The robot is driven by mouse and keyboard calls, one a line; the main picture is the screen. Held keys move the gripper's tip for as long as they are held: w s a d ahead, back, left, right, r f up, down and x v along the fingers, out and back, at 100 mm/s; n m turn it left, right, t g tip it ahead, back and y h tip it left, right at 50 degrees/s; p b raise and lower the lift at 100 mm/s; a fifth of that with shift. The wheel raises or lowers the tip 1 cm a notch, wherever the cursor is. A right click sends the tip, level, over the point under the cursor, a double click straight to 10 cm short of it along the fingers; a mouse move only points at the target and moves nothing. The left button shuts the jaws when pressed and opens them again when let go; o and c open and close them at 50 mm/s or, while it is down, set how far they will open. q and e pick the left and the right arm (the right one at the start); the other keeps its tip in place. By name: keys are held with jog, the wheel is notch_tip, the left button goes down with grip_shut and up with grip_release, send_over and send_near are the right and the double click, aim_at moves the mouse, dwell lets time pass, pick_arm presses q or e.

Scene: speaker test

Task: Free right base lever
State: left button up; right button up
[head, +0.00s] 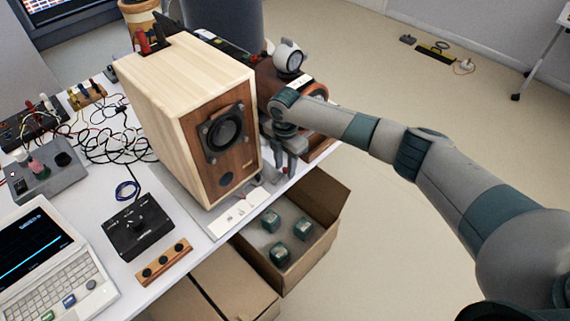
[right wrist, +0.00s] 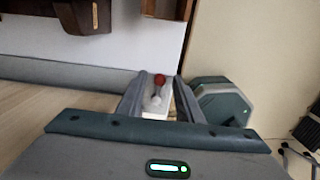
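The wooden speaker (head: 178,95) stands upright on a pale base plate (head: 238,212) at the table's front edge. My right gripper (head: 284,170) points down beside the speaker's right side, close to the base. In the right wrist view a small lever with a red knob (right wrist: 159,79) shows in the gap between the two fingers. The fingers stand apart on either side of it, and I see no firm contact. My left gripper is not in view.
An open cardboard box (head: 315,215) with several green blocks sits below the table edge. A brown device (head: 320,148) stands right of the speaker, behind my right arm. A black control box (head: 140,227), a laptop (head: 50,265) and tangled cables (head: 118,135) lie to the left.

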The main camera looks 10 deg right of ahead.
grip_shut()
